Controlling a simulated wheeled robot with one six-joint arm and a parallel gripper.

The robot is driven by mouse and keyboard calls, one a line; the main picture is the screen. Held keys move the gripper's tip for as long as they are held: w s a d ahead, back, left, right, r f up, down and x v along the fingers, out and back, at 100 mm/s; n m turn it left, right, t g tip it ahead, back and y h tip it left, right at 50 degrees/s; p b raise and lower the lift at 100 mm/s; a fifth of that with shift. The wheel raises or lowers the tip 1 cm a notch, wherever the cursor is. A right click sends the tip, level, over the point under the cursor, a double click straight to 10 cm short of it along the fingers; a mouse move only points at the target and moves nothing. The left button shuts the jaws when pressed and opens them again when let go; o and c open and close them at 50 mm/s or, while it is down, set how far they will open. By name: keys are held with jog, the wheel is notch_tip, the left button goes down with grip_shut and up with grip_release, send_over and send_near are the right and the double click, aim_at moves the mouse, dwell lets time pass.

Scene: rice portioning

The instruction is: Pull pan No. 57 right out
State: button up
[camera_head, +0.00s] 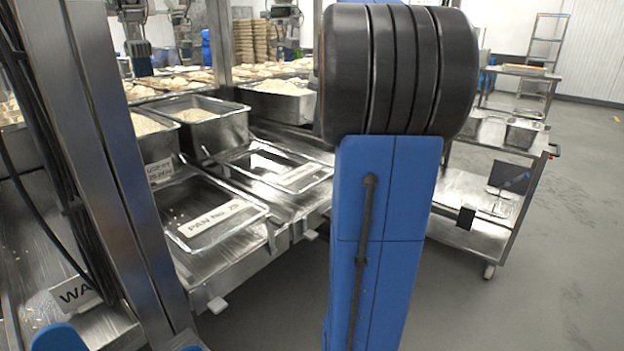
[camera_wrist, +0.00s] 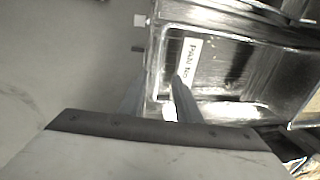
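A shallow steel pan (camera_head: 262,208) with a white label (camera_head: 217,217) sits at the near edge of the steel counter in the head view. The label reads "PAN No." with a number I cannot read surely. A labelled pan (camera_wrist: 235,75) also fills the right of the wrist view; its label (camera_wrist: 190,62) is cut off by a finger. My gripper (camera_wrist: 160,95) is at the pan's near rim, fingers apart, one inside the pan and one outside. I cannot tell whether they touch the rim. My gripper is hidden in the head view.
Another empty labelled pan (camera_head: 318,172) lies behind it. Deep bins of rice (camera_head: 215,130) stand farther back. A steel cart (camera_head: 480,215) stands at the right. My blue arm blocks the middle. The floor (camera_head: 270,310) in front of the counter is clear.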

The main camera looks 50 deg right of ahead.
aim_at(314, 183)
jog(key=w+f, duration=0.1)
jog(key=f, duration=0.4)
jog(key=w+f, duration=0.1)
jog(key=f, duration=0.5)
jog(key=w+f, duration=0.1)
jog(key=f, duration=0.5)
jog(key=shift+w+a, duration=0.15)
jog(key=shift+w, duration=0.05)
jog(key=shift+r, duration=0.1)
grip_shut()
